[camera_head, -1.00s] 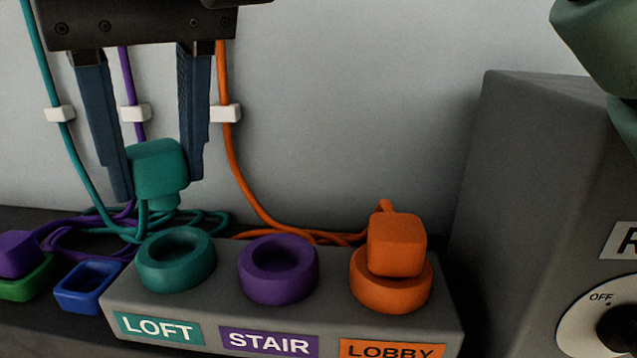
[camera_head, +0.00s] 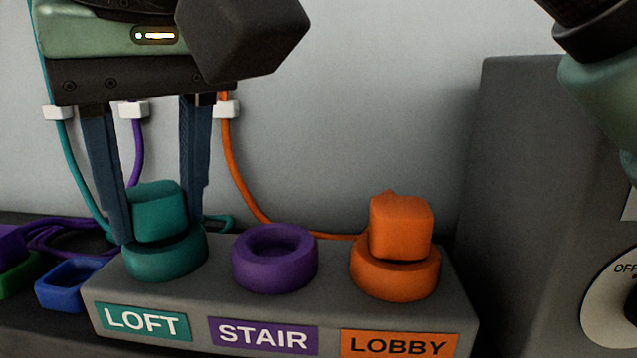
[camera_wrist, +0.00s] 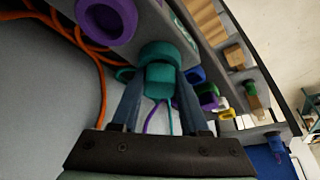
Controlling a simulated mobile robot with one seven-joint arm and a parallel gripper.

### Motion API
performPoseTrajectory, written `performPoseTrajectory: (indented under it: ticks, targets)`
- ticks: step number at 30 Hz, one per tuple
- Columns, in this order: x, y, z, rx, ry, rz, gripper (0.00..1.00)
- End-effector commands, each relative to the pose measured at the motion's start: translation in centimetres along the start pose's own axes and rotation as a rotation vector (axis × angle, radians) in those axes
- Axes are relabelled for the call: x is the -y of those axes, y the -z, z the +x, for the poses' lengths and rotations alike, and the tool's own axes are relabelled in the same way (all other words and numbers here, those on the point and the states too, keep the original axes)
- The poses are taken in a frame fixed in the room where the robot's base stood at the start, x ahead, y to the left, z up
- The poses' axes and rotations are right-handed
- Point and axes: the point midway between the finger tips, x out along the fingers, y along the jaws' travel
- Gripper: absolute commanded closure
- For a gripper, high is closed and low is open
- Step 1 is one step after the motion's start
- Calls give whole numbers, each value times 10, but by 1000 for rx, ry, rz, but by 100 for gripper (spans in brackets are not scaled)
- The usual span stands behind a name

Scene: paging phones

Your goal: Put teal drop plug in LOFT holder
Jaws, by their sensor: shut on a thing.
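The teal drop plug (camera_head: 158,210) is between the fingers of my gripper (camera_head: 153,220), which is shut on it. The plug sits at the teal ring-shaped LOFT holder (camera_head: 167,262), its lower end inside or against the ring; the exact depth is hidden. In the wrist view the plug (camera_wrist: 159,80) lines up with the teal ring (camera_wrist: 160,50), between the blue fingertips of my gripper (camera_wrist: 160,85). The LOFT label (camera_head: 143,321) is on the block's front below this holder.
The purple STAIR holder (camera_head: 274,258) is empty. An orange plug (camera_head: 401,226) sits in the orange LOBBY holder (camera_head: 396,275). A blue tray (camera_head: 72,287) lies left of the block, with a purple plug (camera_head: 10,243) beyond it. A grey box (camera_head: 545,200) stands at the right.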

Motion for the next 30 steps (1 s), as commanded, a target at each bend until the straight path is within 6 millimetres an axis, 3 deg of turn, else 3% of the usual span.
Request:
performPoseTrajectory:
  ticks: [7,8,12,20,30]
  targets:
    - [-1,-6,11,22,-1,-2,100]
    - [-1,-6,11,23,0,-2,50]
    - [0,-7,12,24,2,-4,26]
    - [0,-3,1,24,0,-4,26]
    - [-1,4,-66,15,1,-2,26]
